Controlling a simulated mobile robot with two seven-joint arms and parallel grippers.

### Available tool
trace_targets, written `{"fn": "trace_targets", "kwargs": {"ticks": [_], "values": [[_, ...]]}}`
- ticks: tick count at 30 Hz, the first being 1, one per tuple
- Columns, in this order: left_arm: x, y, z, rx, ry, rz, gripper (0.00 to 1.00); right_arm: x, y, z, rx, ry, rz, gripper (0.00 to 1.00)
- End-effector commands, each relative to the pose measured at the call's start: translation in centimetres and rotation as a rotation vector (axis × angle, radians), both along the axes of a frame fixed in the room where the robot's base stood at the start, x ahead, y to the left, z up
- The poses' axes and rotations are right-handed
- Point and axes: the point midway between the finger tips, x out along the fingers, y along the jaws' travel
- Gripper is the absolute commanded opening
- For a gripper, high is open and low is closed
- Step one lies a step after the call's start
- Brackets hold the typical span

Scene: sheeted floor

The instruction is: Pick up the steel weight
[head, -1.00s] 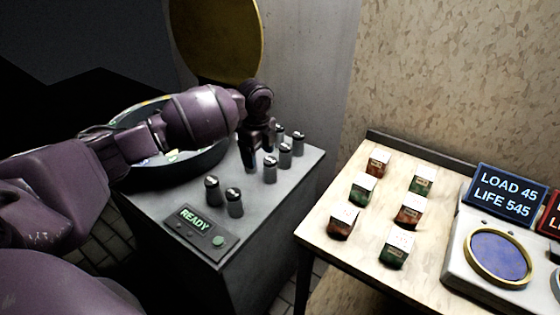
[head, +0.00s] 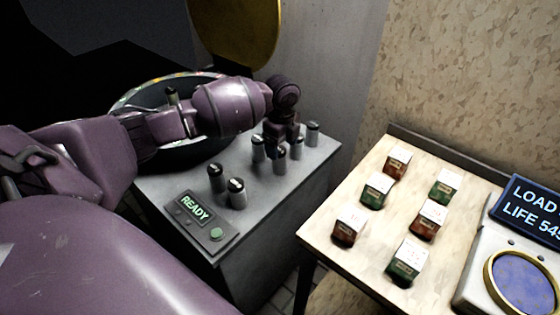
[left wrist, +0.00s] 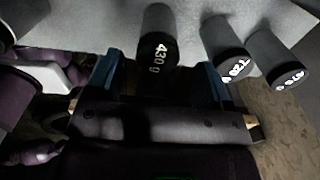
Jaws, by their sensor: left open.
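Several steel weights, dark-topped grey cylinders, stand upright on the grey cabinet. In the head view one stands at the front (head: 279,160), with others beside and behind it and a pair (head: 236,193) nearer the panel. My left gripper (head: 282,130) reaches in over the rear group and partly hides it. In the left wrist view my open left gripper (left wrist: 158,85) has its blue fingers spread, and the weight marked 430 g (left wrist: 157,40) shows between them, apparently ungripped. A 720 g weight (left wrist: 228,48) and another (left wrist: 277,55) stand to the right. My right gripper is out of view.
A READY panel (head: 205,215) lies at the cabinet's front. A large round dish (head: 125,103) stands behind my left arm. At right, a wooden table (head: 385,282) holds several small labelled boxes (head: 408,262) and a device with a LOAD display (head: 532,207).

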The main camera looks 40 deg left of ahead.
Motion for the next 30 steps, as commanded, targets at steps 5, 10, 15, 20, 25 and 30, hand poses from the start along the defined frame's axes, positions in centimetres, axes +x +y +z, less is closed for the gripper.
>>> {"fn": "trace_targets", "kwargs": {"ticks": [5,10,15,20,25,30], "values": [[-0.3,0.4,-1.9,0.000,0.003,0.001,0.73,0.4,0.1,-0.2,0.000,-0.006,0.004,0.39],[-0.4,0.6,-4.3,-0.001,0.004,0.000,0.73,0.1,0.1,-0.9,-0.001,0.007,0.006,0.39],[-0.3,0.7,-5.0,0.001,0.000,0.000,0.73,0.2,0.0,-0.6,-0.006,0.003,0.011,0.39],[-0.3,0.7,-4.9,0.001,-0.001,0.000,0.73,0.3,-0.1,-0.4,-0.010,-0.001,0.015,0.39],[-0.3,0.7,-4.9,0.001,-0.001,0.000,0.47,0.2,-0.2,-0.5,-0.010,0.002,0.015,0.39],[-0.3,0.7,-4.9,0.000,-0.001,0.000,0.21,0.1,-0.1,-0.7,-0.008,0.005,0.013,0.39]]}}
